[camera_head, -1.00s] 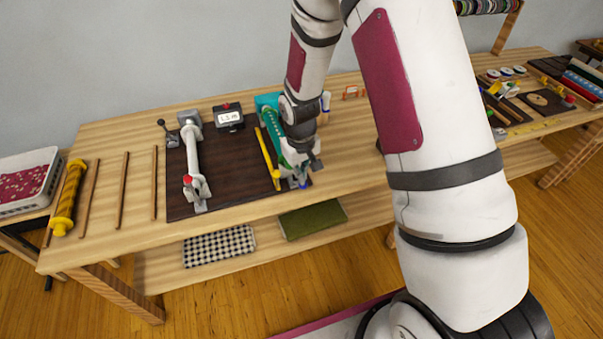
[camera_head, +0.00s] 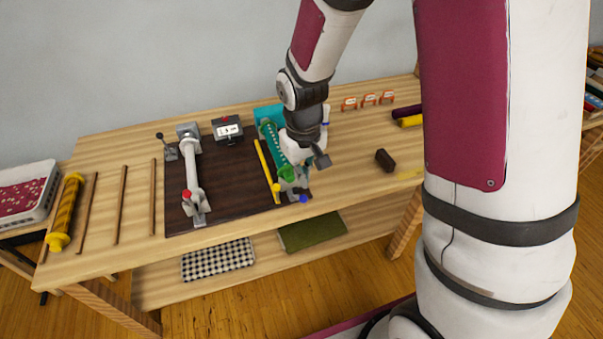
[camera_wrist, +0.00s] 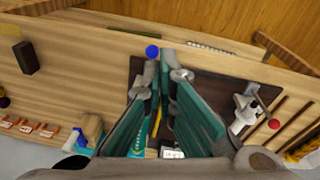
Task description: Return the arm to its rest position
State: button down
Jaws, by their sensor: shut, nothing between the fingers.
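My arm reaches down from the top of the head view, and my gripper (camera_head: 305,158) hangs over the teal-and-green device at the right end of the dark board. In the wrist view my gripper (camera_wrist: 164,62) points at the table, its fingers shut with nothing between them. The device's blue knob (camera_wrist: 152,51) shows just beyond the fingertips, and the same blue knob (camera_head: 303,199) is at the board's front right corner in the head view. The gripper partly hides the device (camera_head: 269,114); I cannot tell whether they touch.
The dark board (camera_head: 232,180) also carries a white-armed clamp (camera_head: 193,170), a yellow stick (camera_head: 267,170) and a small display (camera_head: 227,129). A dark block (camera_head: 384,159) and orange tags (camera_head: 369,100) stand to the right. Wooden rods and a yellow roller (camera_head: 65,212) lie left.

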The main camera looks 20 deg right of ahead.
dwell(0.5)
jog(key=s+d+r+m+t, duration=0.1)
jog(key=s+r, duration=0.2)
jog(key=r, duration=0.5)
jog(key=s+r+t, duration=0.1)
jog(key=s+r, duration=0.2)
jog(key=r, duration=0.4)
jog(key=s+r+m+t+b, duration=0.1)
jog(key=s+r+t, duration=0.1)
jog(key=s+r, duration=0.6)
jog(key=s, duration=0.3)
jog(key=shift+s+d+r+t+y, duration=0.15)
jog(key=shift+d+r+t+y, duration=0.1)
jog(key=shift+d+t+y, duration=0.1)
